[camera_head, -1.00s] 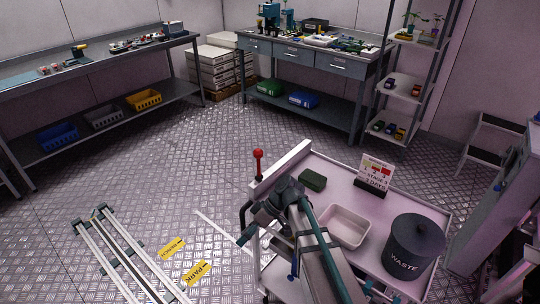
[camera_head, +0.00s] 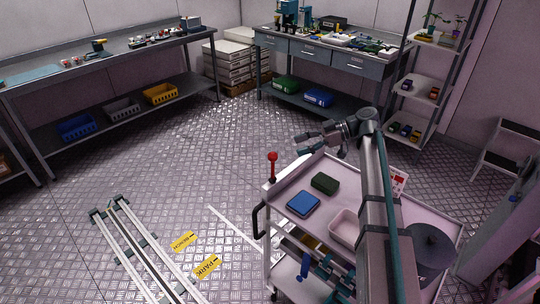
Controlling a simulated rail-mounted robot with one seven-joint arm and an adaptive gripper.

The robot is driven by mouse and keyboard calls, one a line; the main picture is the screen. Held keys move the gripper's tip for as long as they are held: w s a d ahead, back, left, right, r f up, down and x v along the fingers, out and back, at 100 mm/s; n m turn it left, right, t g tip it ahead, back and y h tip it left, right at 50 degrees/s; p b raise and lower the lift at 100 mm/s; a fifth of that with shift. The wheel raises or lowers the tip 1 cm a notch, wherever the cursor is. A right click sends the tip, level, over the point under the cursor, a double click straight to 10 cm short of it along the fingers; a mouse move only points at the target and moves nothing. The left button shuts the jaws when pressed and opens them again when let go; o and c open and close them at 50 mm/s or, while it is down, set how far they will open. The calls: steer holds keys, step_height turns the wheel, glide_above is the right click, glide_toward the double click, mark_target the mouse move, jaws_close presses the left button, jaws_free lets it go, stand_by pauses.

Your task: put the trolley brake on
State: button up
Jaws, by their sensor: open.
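The trolley (camera_head: 284,203) stands at the right of the head view, with a pale top tray and a black push handle (camera_head: 258,219) at its left end. A lever with a red knob (camera_head: 272,157), probably the brake lever, stands about upright at its far left corner. My gripper (camera_head: 301,143) is open and empty. Its fingers point left, above the trolley's far edge, to the right of the red knob and apart from it in the picture. My arm hides part of the tray and the sign.
The floor between trolley and benches is clear.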

mark_target(276, 154)
steer(key=p+x, duration=0.2)
steer(key=x, duration=0.6)
steer(key=shift+s+a+p, duration=0.1)
steer(key=shift+a+p, duration=0.25)
steer(key=shift+a+f, duration=0.5)
steer(key=shift+a, duration=0.25)
jaws_close()
